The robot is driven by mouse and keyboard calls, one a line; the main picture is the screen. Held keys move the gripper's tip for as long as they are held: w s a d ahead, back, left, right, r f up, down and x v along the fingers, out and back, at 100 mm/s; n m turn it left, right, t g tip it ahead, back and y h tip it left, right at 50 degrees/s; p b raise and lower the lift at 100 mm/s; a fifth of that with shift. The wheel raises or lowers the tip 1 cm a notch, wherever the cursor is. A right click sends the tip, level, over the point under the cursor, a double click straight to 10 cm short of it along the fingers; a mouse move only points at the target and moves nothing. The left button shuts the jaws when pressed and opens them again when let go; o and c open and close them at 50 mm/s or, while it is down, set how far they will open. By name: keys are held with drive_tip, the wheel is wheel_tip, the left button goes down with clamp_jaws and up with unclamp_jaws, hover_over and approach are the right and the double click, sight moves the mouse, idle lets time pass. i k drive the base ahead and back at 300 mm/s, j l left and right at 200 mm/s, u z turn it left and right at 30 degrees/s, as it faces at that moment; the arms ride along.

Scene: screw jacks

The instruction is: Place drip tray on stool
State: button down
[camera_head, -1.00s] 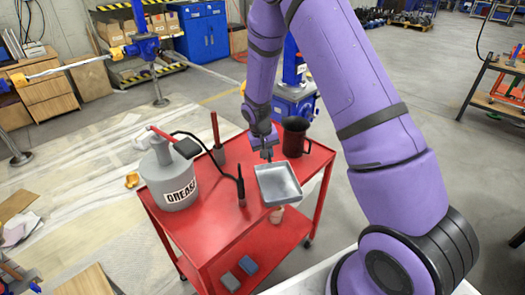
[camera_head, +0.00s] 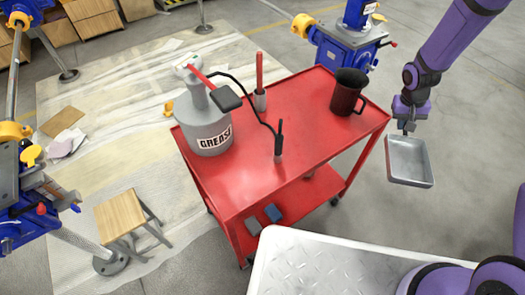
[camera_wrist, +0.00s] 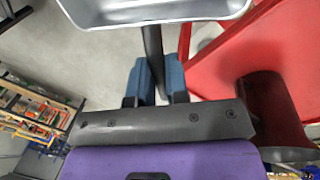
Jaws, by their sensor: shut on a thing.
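The drip tray (camera_head: 410,161) is a shallow grey metal pan. In the wrist view the drip tray (camera_wrist: 150,12) shows at the top edge, beyond the blue finger pads (camera_wrist: 155,80), with a dark bar between the pads. The stool (camera_head: 120,217) has a square light wooden seat and grey legs. It stands at the lower left on the floor sheet, far from my gripper, and its seat is bare.
The red cart (camera_head: 290,150) stands between the tray and the stool. It bears a grease can (camera_head: 205,130), a dark red jug (camera_head: 347,92) and upright tools. Blue screw jacks (camera_head: 345,45) stand behind and at the left. Grey floor is open at right.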

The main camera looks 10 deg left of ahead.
sight(115, 225)
drive_tip(key=j+z, duration=0.1)
drive_tip(key=z, duration=0.7)
drive_tip(key=j+z, duration=0.1)
drive_tip(key=z, duration=0.35)
drive_tip(key=k+z, duration=0.1)
drive_tip(key=z, duration=0.3)
drive_tip(key=k+j+z, duration=0.1)
drive_tip(key=z, duration=0.15)
drive_tip(key=k+j+z, duration=0.1)
drive_tip(key=z, duration=0.2)
drive_tip(key=k+l+u, duration=0.1)
drive_tip(key=k+u, duration=0.9)
drive_tip(key=u, duration=0.15)
drive_tip(key=k+j+u, duration=0.1)
drive_tip(key=k+u, duration=0.15)
drive_tip(key=u, duration=0.2)
drive_tip(key=k+j+u, duration=0.25)
drive_tip(key=u, duration=0.2)
